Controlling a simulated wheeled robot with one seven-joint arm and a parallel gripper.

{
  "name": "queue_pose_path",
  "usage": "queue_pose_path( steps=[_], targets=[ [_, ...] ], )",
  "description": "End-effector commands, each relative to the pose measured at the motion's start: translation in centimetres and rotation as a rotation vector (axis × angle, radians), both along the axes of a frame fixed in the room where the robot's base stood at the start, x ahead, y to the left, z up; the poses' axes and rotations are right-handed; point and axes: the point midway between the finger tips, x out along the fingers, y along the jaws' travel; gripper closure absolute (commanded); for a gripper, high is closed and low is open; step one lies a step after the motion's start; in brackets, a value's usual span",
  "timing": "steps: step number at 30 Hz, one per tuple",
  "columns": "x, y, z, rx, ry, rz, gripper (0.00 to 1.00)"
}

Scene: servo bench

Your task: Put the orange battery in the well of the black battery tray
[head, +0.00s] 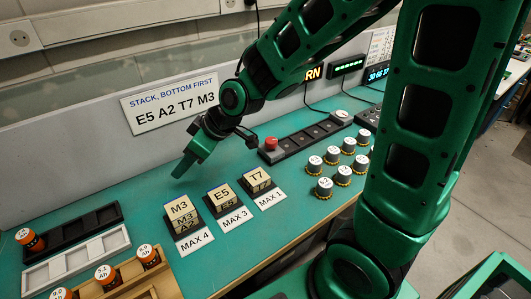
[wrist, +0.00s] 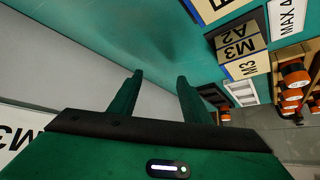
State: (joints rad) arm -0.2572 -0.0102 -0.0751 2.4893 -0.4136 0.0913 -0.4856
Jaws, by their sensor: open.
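Several orange batteries with black bands and white tops show at the lower left of the head view. One orange battery (head: 30,240) is at the left end of the black battery tray (head: 100,217); whether it is seated in a well I cannot tell. Other orange batteries (head: 149,256) stand in the wooden rack (head: 128,270), and orange batteries (wrist: 295,75) show at the right of the wrist view. The black tray's middle and right wells look empty. My gripper (head: 182,170) is open and empty above the bench, right of the tray; its fingers (wrist: 160,95) are apart in the wrist view.
A white tray (head: 58,270) lies between the black tray and the rack. Lettered block stacks (head: 181,210) stand right of the trays. A black strip with a red button (head: 271,144) and several grey knobs (head: 332,155) are farther right. A grey wall runs behind.

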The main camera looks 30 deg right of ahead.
Motion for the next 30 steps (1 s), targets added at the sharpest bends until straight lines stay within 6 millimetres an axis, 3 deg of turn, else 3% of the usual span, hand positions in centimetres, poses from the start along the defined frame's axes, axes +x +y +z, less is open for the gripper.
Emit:
queue_pose_path(
  steps=[1,3,6,9,12,15,19,23,30],
  targets=[
    [-0.2,-4.5,0.4,-0.042,0.042,-0.103,0.56],
    [-1.6,-10.3,0.5,-0.100,0.124,-0.252,0.56],
    [-4.6,-17.6,1.0,-0.154,0.239,-0.467,0.56],
    [-8.8,-23.6,1.6,-0.182,0.357,-0.687,0.56],
    [-13.8,-28.2,2.4,-0.187,0.477,-0.909,0.56],
    [-18.7,-30.9,3.1,-0.170,0.589,-1.103,0.56],
    [-22.9,-32.3,3.7,-0.145,0.687,-1.262,0.56],
    [-24.4,-32.5,3.9,-0.134,0.727,-1.322,0.56],
    [-24.5,-32.5,3.9,-0.134,0.731,-1.323,0.56]
  ],
)
